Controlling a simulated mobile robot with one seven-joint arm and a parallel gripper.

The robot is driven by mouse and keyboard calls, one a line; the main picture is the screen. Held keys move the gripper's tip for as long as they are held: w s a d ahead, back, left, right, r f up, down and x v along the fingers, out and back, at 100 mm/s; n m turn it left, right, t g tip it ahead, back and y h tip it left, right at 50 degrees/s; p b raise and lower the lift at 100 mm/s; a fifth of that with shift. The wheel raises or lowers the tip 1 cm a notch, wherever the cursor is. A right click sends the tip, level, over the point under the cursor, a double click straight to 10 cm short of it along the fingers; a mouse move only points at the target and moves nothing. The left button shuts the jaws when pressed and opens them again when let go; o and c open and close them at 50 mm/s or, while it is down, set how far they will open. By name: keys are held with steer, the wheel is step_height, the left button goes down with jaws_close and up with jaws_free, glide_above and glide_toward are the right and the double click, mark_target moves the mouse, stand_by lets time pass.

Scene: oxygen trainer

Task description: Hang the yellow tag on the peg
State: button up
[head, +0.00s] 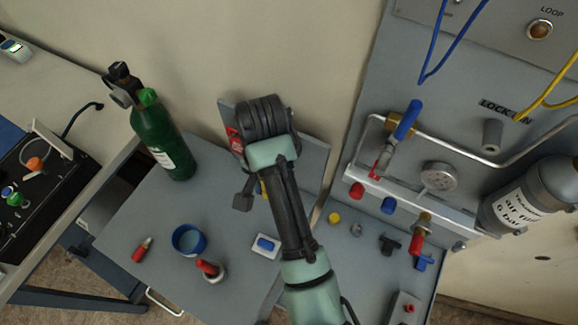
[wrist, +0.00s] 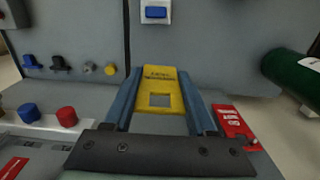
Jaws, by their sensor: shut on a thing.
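The yellow tag (wrist: 160,92), a flat plate with a square hole and small print, is between the two blue fingers of my gripper (wrist: 158,80) in the wrist view. My gripper is shut on it. In the head view only a small yellow piece of the tag (head: 264,189) shows beside my arm, and the fingertips are hidden. A grey peg (head: 492,135) sticks out of the panel at the right, just below a label reading LOCK and partly covered. The peg is bare and well apart from the tag.
A red tag (wrist: 235,125) lies beside my gripper. A pipe (head: 470,155) and gauge (head: 438,178) are near the peg. A green cylinder (head: 160,138), blue cup (head: 189,240) and red-handled part (head: 209,269) stand left of my arm. The grey cylinder (head: 525,205) is far right.

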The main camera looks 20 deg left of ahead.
steer(key=w+d+f+p, duration=0.1)
steer(key=w+p, duration=0.1)
steer(key=w, duration=0.5)
steer(key=shift+w+d, duration=0.2)
steer(key=shift+f, duration=0.1)
steer(key=o, duration=1.3)
steer(key=shift+f+b, duration=0.2)
steer(key=shift+b, duration=0.25)
steer(key=shift+b, duration=0.35)
